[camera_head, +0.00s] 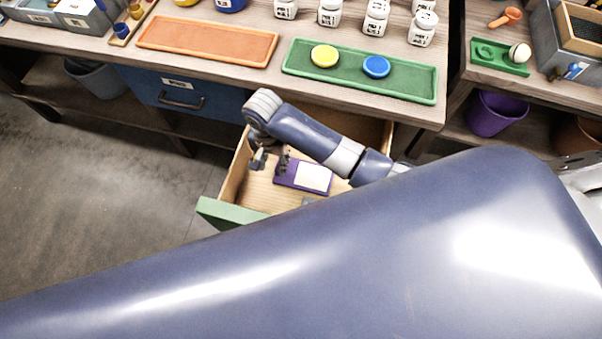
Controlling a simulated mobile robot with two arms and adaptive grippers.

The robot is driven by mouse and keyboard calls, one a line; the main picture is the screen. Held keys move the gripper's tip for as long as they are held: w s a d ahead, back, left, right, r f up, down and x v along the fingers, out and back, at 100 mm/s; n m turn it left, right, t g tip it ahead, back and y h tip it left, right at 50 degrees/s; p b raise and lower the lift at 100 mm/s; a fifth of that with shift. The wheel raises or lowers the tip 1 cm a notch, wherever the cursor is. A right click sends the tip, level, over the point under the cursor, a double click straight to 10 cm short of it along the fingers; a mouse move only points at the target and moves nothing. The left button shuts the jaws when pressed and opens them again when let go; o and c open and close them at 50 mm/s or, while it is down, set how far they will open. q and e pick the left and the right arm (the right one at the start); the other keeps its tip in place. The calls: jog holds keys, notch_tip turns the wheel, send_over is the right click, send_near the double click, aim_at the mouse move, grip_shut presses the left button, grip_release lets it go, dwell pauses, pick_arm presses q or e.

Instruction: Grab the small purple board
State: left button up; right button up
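The small purple board (284,181), with a white sheet (313,177) on its face, lies on the floor of an open wooden drawer with a green front. My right gripper (269,166) is inside the drawer at the board's left end. Its two fingers look spread apart, one by the board's left edge and one further left. I cannot tell whether a finger touches the board. My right arm crosses the drawer from the right and a large link of mine hides the lower part of the view. My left gripper is not in view.
The open drawer (232,214) has walls close around the gripper. Above it is a table edge with an orange tray (208,42) and a green tray (416,86) holding yellow and blue lids. A closed blue drawer (215,104) is at the left.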

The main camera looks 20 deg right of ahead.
aim_at(277, 170)
jog(key=f, duration=0.6)
jog(key=shift+s+d+f, duration=0.1)
jog(key=shift+d+f, duration=0.15)
jog(key=shift+f, duration=0.1)
grip_shut()
